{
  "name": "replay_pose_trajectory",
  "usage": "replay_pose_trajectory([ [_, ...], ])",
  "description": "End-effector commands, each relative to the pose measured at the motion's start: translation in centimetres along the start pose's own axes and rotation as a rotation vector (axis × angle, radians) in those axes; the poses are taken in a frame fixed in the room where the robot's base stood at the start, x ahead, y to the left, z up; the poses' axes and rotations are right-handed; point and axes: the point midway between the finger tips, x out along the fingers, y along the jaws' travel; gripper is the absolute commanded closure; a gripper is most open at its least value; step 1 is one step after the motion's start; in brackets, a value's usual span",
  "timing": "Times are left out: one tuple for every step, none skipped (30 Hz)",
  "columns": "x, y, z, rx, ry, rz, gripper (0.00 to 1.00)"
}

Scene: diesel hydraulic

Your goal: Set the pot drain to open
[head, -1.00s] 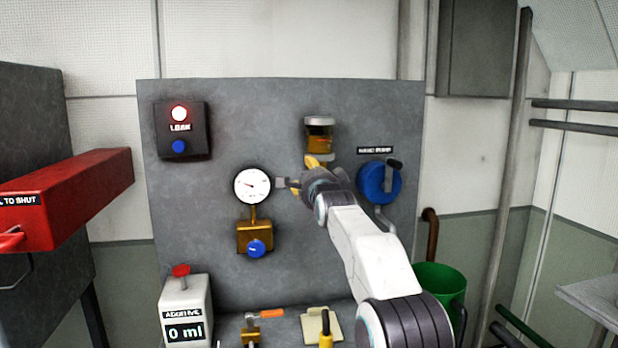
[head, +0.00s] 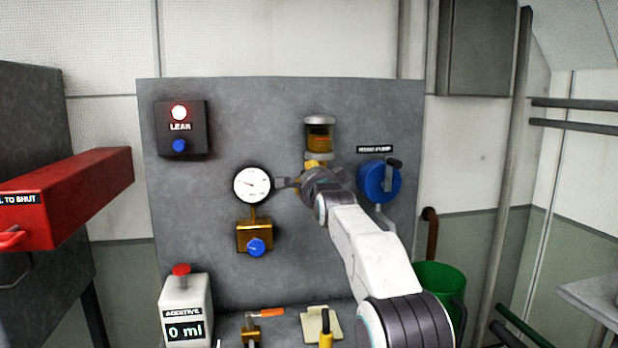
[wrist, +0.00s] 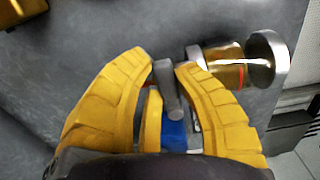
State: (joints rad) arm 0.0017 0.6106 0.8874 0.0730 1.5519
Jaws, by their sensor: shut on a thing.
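The pot (head: 319,138) is an amber bowl with grey caps, mounted on the grey panel. It also shows at the right in the wrist view (wrist: 223,75). My gripper (head: 318,172) is just below the pot in the head view and hides what lies there. In the wrist view, the yellow fingers of my gripper (wrist: 169,72) close around a small fitting with a grey stem (wrist: 167,82) and a blue part (wrist: 175,134), which I take as the pot drain handle. The fingers hide much of it, so its setting cannot be told.
A gauge (head: 252,185) with a brass block and blue knob is left of my gripper. A blue hand pump wheel (head: 379,182) is close on the right. A leak box (head: 181,128) shows a lit red lamp. A green bucket (head: 440,285) stands lower right.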

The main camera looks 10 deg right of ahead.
Motion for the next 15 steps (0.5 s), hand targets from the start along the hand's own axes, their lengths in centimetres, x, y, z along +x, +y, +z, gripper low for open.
replay_pose_trajectory([
  [0.0, 0.1, 0.0, -0.014, 0.000, 0.000, 1.00],
  [0.0, 0.1, 0.0, -0.026, 0.000, 0.000, 1.00],
  [0.0, 0.2, 0.0, -0.044, 0.001, 0.000, 1.00],
  [0.0, 0.3, -0.1, -0.060, 0.001, 0.000, 1.00],
  [0.0, 0.4, -0.1, -0.077, 0.001, 0.000, 1.00],
  [0.0, 0.5, -0.1, -0.103, 0.001, 0.000, 1.00],
  [0.0, 0.6, -0.1, -0.123, 0.002, 0.000, 1.00],
  [0.0, 0.6, -0.1, -0.144, 0.002, 0.000, 1.00],
  [0.0, 0.7, -0.2, -0.172, 0.002, 0.000, 1.00],
  [0.0, 0.8, -0.2, -0.194, 0.003, 0.000, 1.00],
  [0.0, 0.9, -0.2, -0.215, 0.003, 0.001, 1.00],
  [0.0, 1.1, -0.2, -0.243, 0.004, 0.001, 1.00],
  [0.0, 1.1, -0.3, -0.263, 0.004, 0.001, 1.00],
  [0.0, 1.2, -0.3, -0.284, 0.004, 0.001, 1.00],
  [0.0, 1.3, -0.3, -0.309, 0.005, 0.001, 1.00],
])
